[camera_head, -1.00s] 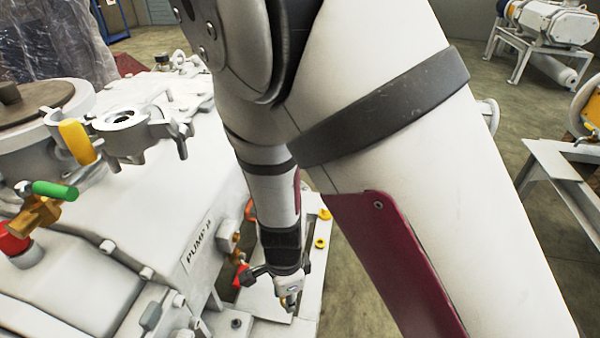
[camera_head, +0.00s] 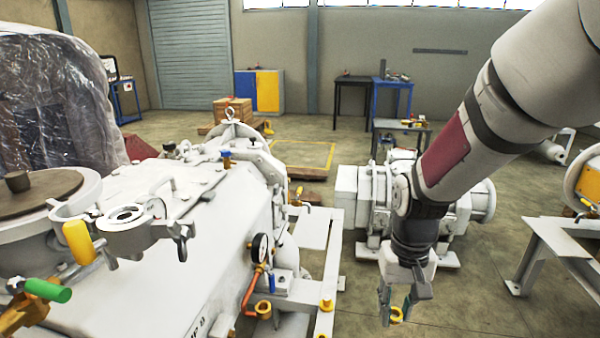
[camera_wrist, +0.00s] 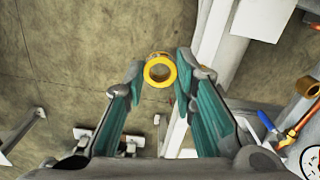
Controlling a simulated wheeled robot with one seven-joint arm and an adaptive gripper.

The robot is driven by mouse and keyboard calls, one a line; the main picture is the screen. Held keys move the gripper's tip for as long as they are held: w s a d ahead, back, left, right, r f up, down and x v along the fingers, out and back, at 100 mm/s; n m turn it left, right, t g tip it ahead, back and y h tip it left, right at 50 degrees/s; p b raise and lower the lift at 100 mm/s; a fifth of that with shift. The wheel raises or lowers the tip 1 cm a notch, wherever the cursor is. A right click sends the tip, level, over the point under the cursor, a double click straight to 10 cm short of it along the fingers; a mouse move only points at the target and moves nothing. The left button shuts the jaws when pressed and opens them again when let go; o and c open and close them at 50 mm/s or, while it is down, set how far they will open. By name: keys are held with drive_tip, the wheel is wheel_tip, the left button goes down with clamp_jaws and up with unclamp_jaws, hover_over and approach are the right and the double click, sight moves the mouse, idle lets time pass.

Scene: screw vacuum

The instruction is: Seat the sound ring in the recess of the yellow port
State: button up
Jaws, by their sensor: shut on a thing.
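My gripper (camera_head: 393,302) is shut on a yellow ring (camera_head: 396,310), which hangs at the fingertips. In the wrist view the ring (camera_wrist: 160,85) sits between the teal finger pads, its hole facing the camera, with floor behind it. I cannot tell whether it is damaged. In the head view, two yellow fittings are left of my gripper: one (camera_head: 326,305) on the white frame and one (camera_head: 263,310) beside the orange pipe. A yellow fitting (camera_wrist: 307,87) also shows at the wrist view's right edge. I cannot tell which is the port; no recess is clear.
The white pump (camera_head: 160,265) fills the left, with a pressure gauge (camera_head: 260,247) and an orange pipe (camera_head: 248,293) near the fittings. A grey-white machine (camera_head: 375,200) stands behind my gripper. A white stand (camera_head: 560,235) is at right. Floor is clear below my gripper.

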sight(400, 310)
drive_tip(key=shift+d+r+p, duration=0.3)
drive_tip(key=shift+d+r, duration=0.3)
drive_tip(key=shift+d, duration=0.05)
drive_tip(key=shift+w+a+r+p, duration=0.1)
drive_tip(key=shift+r+p, duration=0.25)
drive_tip(key=shift+p, duration=0.2)
wheel_tip(400, 310, up, 2)
drive_tip(key=p, duration=0.3)
drive_tip(key=shift+w+r+p, duration=0.15)
drive_tip(key=shift+p, duration=0.15)
drive_tip(key=r+p, duration=0.3)
drive_tip(key=p, duration=0.2)
drive_tip(key=s+r+p, duration=0.1)
drive_tip(key=r+p, duration=0.1)
drive_tip(key=p, duration=0.3)
drive_tip(key=r+p, duration=0.3)
drive_tip(key=p, duration=0.2)
drive_tip(key=shift+s+r, duration=0.25)
drive_tip(key=shift+r, duration=0.1)
drive_tip(key=s+r+p, duration=0.1)
drive_tip(key=r+p, duration=0.1)
drive_tip(key=p, duration=0.2)
drive_tip(key=shift+s, duration=0.15)
